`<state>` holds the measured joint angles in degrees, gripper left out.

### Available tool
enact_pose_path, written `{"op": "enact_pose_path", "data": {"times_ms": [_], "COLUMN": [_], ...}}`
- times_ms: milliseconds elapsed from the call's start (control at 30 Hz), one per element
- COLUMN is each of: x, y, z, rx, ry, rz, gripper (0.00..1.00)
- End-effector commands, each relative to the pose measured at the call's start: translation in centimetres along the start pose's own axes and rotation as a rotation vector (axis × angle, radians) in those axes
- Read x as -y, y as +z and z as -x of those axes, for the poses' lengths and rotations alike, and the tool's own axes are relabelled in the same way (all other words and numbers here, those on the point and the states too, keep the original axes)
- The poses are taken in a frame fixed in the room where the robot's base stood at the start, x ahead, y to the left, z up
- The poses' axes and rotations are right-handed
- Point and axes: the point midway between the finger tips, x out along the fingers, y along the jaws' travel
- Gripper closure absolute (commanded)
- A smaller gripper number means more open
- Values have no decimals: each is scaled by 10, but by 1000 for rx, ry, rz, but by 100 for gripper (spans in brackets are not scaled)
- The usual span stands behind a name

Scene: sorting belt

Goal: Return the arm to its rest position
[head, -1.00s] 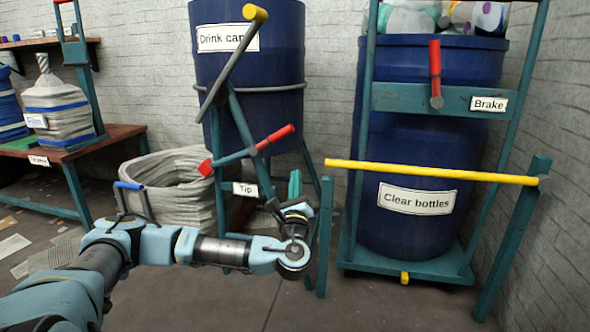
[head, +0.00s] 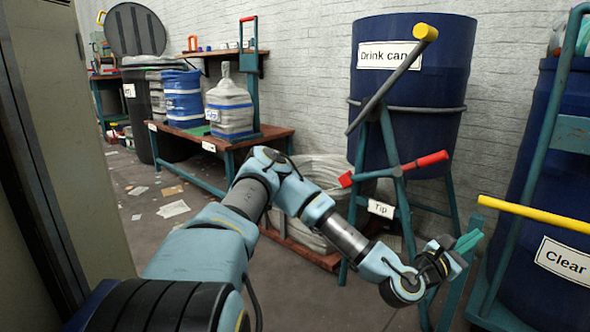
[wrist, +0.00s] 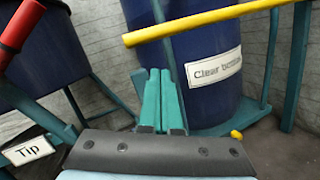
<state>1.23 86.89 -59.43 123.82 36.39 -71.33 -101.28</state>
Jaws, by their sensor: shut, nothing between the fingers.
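My gripper (head: 468,243) is at the end of my light-blue arm, which reaches forward and to the right in the head view. In the wrist view my gripper (wrist: 160,97) shows two green fingers side by side, shut with nothing between them. It points toward the blue "Clear bottles" barrel (wrist: 205,85) and its yellow bar (wrist: 205,20), and appears apart from both. In the head view it is right of the "Tip" stand (head: 381,209).
The blue "Drink cans" barrel (head: 440,100) has a red-handled lever (head: 432,159) close above my arm. A wooden bench (head: 255,140) with bags is further left. Papers (head: 173,209) lie on the open floor at left.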

Motion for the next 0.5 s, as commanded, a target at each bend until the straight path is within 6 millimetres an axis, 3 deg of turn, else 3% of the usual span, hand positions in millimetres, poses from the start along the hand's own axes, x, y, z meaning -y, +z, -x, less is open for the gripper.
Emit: {"op": "enact_pose_path", "data": {"times_ms": [133, 267, 367, 500], "x": [17, 9, -12, -58], "y": [-29, -61, -83, -100], "z": [26, 64, 99, 155], "rx": [-125, -233, -319, -439], "ry": [-274, -501, -673, -910], "rz": [-394, -706, -920, -1169], "gripper": [100, 100, 100, 100]}}
